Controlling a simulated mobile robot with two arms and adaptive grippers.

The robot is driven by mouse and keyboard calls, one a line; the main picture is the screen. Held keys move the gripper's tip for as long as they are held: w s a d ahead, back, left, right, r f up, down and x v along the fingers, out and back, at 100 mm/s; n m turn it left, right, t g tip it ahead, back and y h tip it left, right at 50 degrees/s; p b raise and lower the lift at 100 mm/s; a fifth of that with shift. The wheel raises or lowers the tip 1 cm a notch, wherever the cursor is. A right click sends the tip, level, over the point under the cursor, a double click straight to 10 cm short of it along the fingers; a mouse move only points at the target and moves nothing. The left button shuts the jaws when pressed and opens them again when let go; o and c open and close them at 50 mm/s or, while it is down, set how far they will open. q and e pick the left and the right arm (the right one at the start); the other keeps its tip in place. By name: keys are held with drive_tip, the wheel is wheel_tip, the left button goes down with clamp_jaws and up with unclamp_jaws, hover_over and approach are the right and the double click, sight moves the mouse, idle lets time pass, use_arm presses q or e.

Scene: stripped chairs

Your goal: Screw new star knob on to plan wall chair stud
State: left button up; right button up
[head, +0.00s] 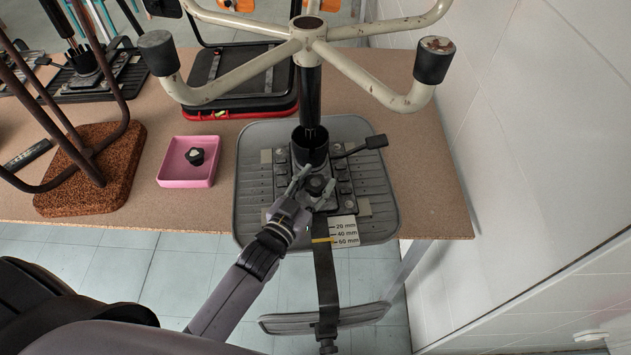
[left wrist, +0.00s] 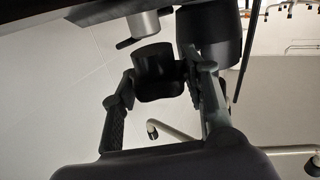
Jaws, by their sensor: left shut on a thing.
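The wall-side chair stands upside down on the table, its grey seat shell (head: 250,165) flat and its cream star base (head: 345,65) on top. My left gripper (head: 313,189) is at the near side of the chair's mechanism, shut on a black knob (head: 318,184). In the left wrist view the knob (left wrist: 156,72) sits between the two fingers (left wrist: 160,90), below a grey metal cylinder (left wrist: 145,24). Contact with the stud cannot be told; the stud is hidden. Another black star knob (head: 195,156) lies in a pink tray (head: 168,182). My right gripper is not in view.
A paper scale (head: 345,232) marked 20, 40 and 60 mm lies by the seat's near edge. A lever (head: 372,143) sticks out right. The backrest (head: 280,324) hangs below the table edge. A brown chair seat (head: 90,185) is at left; a white wall (head: 540,120) closes the right.

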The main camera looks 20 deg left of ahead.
use_arm(q)
drive_tip(key=shift+p, duration=0.3)
idle(0.5)
drive_tip(key=shift+f, duration=0.2)
idle(0.4)
drive_tip(key=shift+f+b, duration=0.4)
drive_tip(key=shift+b, duration=0.05)
drive_tip(key=shift+r+p, duration=0.45)
drive_tip(key=shift+p, duration=0.15)
drive_tip(key=shift+p, duration=0.35)
idle(0.6)
drive_tip(key=shift+f, duration=0.2)
